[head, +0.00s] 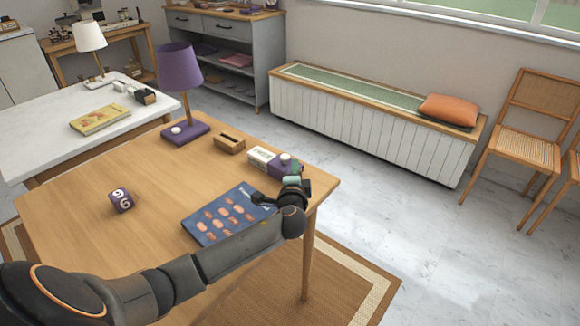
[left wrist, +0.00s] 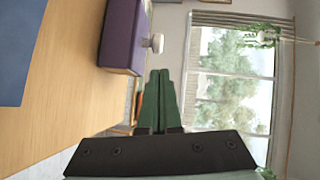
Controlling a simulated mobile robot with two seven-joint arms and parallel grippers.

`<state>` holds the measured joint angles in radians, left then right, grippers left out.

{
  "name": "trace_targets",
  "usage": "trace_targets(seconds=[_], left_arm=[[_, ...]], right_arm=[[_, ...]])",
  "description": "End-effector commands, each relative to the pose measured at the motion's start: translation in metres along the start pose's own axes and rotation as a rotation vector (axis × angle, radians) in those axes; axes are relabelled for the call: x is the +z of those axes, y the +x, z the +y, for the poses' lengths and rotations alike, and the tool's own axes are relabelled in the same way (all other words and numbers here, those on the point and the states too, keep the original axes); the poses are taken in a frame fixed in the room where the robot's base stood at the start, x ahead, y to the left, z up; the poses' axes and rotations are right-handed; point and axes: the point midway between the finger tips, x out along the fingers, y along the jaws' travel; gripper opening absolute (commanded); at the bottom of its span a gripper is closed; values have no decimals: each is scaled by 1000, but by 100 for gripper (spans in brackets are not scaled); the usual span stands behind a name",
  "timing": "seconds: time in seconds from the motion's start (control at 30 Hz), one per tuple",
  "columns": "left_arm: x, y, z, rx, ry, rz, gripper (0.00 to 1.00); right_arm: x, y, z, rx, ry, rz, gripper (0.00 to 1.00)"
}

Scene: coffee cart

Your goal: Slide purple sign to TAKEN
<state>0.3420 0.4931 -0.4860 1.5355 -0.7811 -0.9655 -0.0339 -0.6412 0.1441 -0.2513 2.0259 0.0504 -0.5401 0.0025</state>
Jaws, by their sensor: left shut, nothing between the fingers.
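The purple sign (head: 283,167) lies near the right edge of the wooden table, beside my left gripper. It has a white panel with small print on its left part, a purple part on the right and a white knob (head: 285,157). In the left wrist view the purple part (left wrist: 121,36) is at the upper left, with the knob (left wrist: 155,43) sticking out toward the right. My left gripper (head: 292,181) is just in front of the sign's right end. Its green fingers (left wrist: 158,80) are shut and empty, with the knob above their tips in the picture; contact cannot be told. The right gripper is not in view.
A blue sheet (head: 225,213) with reddish shapes lies under my left forearm. A slotted wooden block (head: 229,142), a purple lamp (head: 180,70) and a purple number cube (head: 121,200) stand on the table (head: 75,225). The table's right edge is close to the gripper.

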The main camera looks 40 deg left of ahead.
Motion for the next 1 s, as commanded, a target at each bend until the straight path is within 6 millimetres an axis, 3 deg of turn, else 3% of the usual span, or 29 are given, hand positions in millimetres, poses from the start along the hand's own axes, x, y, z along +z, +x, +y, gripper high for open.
trace_targets(seconds=[0.2, 0.63, 1.0], left_arm=[[13, 14, -1, -1, -1, 2, 0], [18, 17, -1, 0, -1, 0, 0], [81, 62, -14, 0, 0, -1, 0]], right_arm=[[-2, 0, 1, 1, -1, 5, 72], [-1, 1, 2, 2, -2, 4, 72], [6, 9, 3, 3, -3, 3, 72]])
